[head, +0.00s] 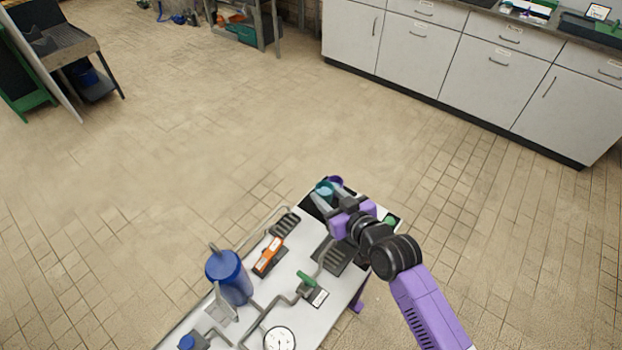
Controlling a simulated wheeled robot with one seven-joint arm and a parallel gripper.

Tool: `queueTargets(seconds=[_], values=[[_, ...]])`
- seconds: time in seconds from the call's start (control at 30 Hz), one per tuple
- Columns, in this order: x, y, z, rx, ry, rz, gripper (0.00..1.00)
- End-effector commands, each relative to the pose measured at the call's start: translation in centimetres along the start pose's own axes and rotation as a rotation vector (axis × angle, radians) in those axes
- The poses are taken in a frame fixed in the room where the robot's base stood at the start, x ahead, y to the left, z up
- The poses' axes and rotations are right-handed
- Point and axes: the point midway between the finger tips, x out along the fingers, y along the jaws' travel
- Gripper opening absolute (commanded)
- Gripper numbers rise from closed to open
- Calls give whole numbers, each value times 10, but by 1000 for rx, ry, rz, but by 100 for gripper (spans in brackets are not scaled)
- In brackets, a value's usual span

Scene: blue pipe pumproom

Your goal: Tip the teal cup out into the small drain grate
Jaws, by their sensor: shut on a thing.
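The teal cup (324,187) is at the far end of the white bench (266,312), over a black patch. My gripper (322,199) reaches it from the near side and is shut on it. The cup looks about upright; its contents are too small to make out. A small dark slotted grate (286,223) lies on the bench to the cup's lower left. A larger dark slotted grate (331,256) lies nearer, partly behind my arm.
A purple cup (336,182) stands close beside the teal cup. An orange object (269,253), blue cylinder (229,277), grey pipes, green-handled valve (306,280) and round gauge (280,340) crowd the bench. Open tiled floor (250,120) lies beyond; white cabinets (420,48) stand behind.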

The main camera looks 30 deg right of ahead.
Motion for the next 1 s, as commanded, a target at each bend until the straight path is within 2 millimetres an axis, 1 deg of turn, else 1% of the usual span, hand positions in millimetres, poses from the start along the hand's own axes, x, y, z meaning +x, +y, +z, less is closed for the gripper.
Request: queueTargets(seconds=[0.13, 0.37, 0.7, 1.0], values=[[-4, 6, 6, -3, 0, 10, 0], [-5, 3, 3, -70, -10, 35, 0], [-3, -8, 3, -309, -42, 122, 0], [-2, -18, 2, -456, -64, 172, 0]])
